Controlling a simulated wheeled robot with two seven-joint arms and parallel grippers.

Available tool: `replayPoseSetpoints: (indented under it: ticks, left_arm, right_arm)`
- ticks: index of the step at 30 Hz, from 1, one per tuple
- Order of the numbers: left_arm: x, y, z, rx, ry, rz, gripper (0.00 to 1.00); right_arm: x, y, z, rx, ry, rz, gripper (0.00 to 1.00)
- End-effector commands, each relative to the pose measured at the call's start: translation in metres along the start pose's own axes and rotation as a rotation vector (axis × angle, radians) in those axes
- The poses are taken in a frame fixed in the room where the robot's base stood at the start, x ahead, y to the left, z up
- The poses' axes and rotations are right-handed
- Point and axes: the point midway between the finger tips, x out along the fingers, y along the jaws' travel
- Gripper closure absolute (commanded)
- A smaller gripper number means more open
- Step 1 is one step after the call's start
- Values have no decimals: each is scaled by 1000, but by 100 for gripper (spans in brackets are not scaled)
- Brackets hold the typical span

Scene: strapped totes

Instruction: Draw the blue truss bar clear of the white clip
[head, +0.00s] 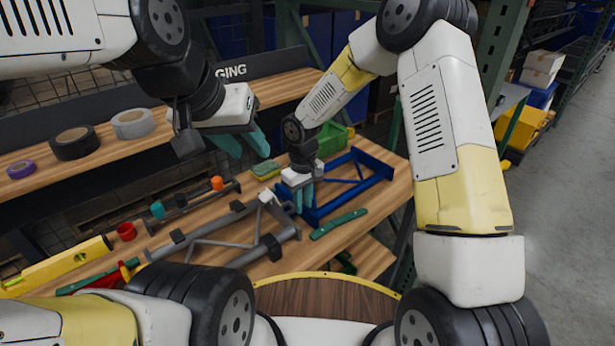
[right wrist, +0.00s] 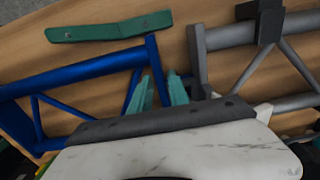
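The blue truss bar (head: 350,197) lies on the wooden bench as a frame with cross braces; its end post also shows in the right wrist view (right wrist: 154,55). My right gripper (head: 303,202) is at its left end, with teal fingers close on both sides of the end post (right wrist: 162,85). A small white block, seemingly the white clip (head: 266,196), sits by the grey truss left of the gripper; a white piece shows in the right wrist view (right wrist: 264,112). My left gripper (head: 245,147) hangs over the bench's back, fingers apart and empty.
A grey truss (head: 210,243) lies left of the blue bar. A green strip (head: 338,223) lies in front and a green bin (head: 335,140) stands behind. A yellow level (head: 60,265) is at left. Tape rolls (head: 75,143) stand on the upper shelf.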

Motion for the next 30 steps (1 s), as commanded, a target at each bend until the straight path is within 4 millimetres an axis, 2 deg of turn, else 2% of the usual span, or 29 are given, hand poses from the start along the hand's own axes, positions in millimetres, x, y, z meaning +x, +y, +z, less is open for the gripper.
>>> replayPoseSetpoints:
  ticks: [6, 16, 17, 20, 30]
  left_arm:
    - [0, 0, 0, 0, 0, 0, 64]
    - [0, 0, 0, 0, 0, 0, 64]
    - [0, 0, 0, 0, 0, 0, 64]
    - [0, 0, 0, 0, 0, 0, 64]
    - [0, 0, 0, 0, 0, 0, 64]
  right_arm:
    - [22, 0, 0, 0, -2, 0, 78]
    - [25, 0, 0, 0, 0, 1, 78]
    - [25, 0, 0, 0, 0, 1, 80]
    - [25, 0, 0, 0, 0, 1, 100]
    - [24, 0, 0, 0, 0, 1, 100]
